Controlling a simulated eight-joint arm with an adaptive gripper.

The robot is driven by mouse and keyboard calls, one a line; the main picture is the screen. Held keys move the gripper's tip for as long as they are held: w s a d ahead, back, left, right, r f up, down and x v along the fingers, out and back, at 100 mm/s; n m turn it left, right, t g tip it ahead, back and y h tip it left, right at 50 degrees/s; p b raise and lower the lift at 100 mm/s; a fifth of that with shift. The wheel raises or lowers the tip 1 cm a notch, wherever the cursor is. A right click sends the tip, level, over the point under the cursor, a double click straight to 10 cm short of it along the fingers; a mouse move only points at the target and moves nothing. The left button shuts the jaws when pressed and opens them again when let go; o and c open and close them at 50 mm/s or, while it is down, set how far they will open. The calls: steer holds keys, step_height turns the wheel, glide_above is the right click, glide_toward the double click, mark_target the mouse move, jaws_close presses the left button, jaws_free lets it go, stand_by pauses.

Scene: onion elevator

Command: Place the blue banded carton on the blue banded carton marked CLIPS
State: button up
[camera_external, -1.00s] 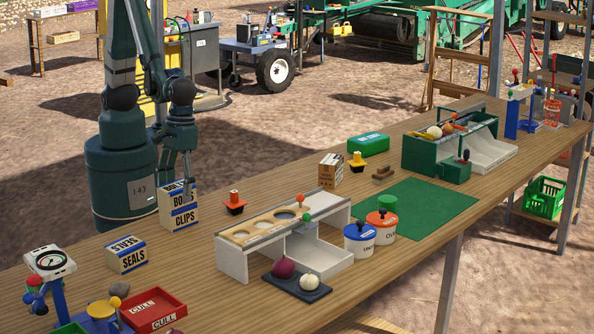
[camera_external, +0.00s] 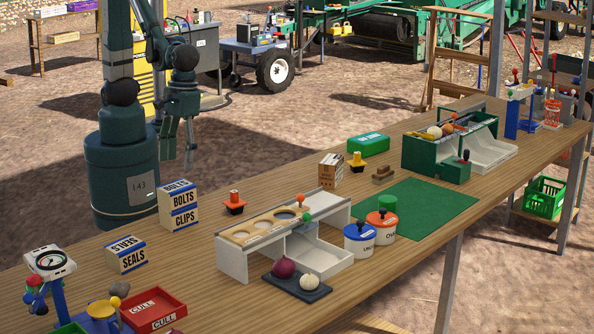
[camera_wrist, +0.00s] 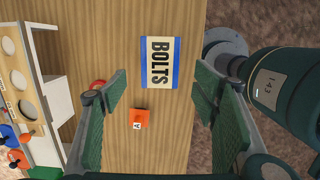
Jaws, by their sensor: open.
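The blue banded carton marked BOLTS (camera_external: 179,194) sits on top of the blue banded carton marked CLIPS (camera_external: 180,218), near the table's back edge. The two look aligned as an upright stack. In the wrist view the BOLTS carton's top (camera_wrist: 160,62) lies below and between my finger pads and hides the CLIPS carton. My gripper (camera_external: 177,157) is open and empty, above the stack and apart from it. Its two green-padded fingers (camera_wrist: 160,95) stand wide apart in the wrist view.
Another blue banded carton marked SEALS (camera_external: 126,255) stands to the lower left. An orange-red knobbed piece (camera_external: 234,204) stands to the right of the stack, before a white rack with holes (camera_external: 235,262). A red CULL tray (camera_external: 153,309) is at the front left.

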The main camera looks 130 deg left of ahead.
steer(key=shift+a+r, duration=0.1)
steer(key=shift+r, duration=0.7)
steer(key=s+a+r+m+t+y, duration=0.1)
steer(key=s+a+r+m+t, duration=0.2)
steer(key=r+m, duration=0.4)
steer(key=s+a+r+m+t, duration=0.4)
steer(key=r+m, duration=0.3)
steer(key=m, duration=0.4)
steer(key=shift+a+r+y, duration=0.25)
steer(key=shift+a+y, duration=0.1)
steer(key=shift+y, duration=0.05)
